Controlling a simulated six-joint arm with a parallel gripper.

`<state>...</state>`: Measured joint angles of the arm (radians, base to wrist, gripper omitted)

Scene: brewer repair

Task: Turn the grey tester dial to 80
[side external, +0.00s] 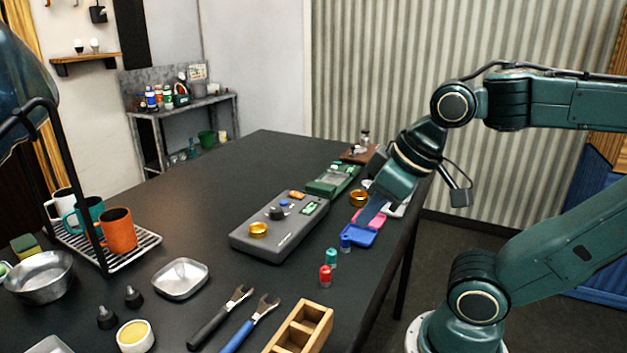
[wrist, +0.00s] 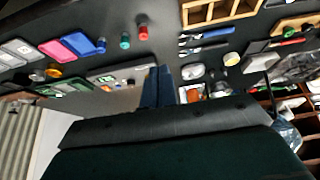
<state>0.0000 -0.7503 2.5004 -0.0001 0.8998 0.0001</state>
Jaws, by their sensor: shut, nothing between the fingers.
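The grey tester (side external: 270,245) lies on the dark table, a long flat box with a small dark dial (side external: 277,213) on its top face. The dial's marks and pointer are too small to read. A brass cup (side external: 258,230), an orange piece (side external: 297,195) and a green piece (side external: 310,208) also sit on the tester. In the wrist view the tester (wrist: 122,72) is partly hidden behind the fingers.
Blue (side external: 358,236) and pink trays, a second brass cup (side external: 358,198) and a green device (side external: 333,180) stand near my gripper. Green, blue and red capped pieces (side external: 326,275) stand in front. Wrenches (side external: 240,325), a wooden box (side external: 302,322) and a mug rack are nearer the camera.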

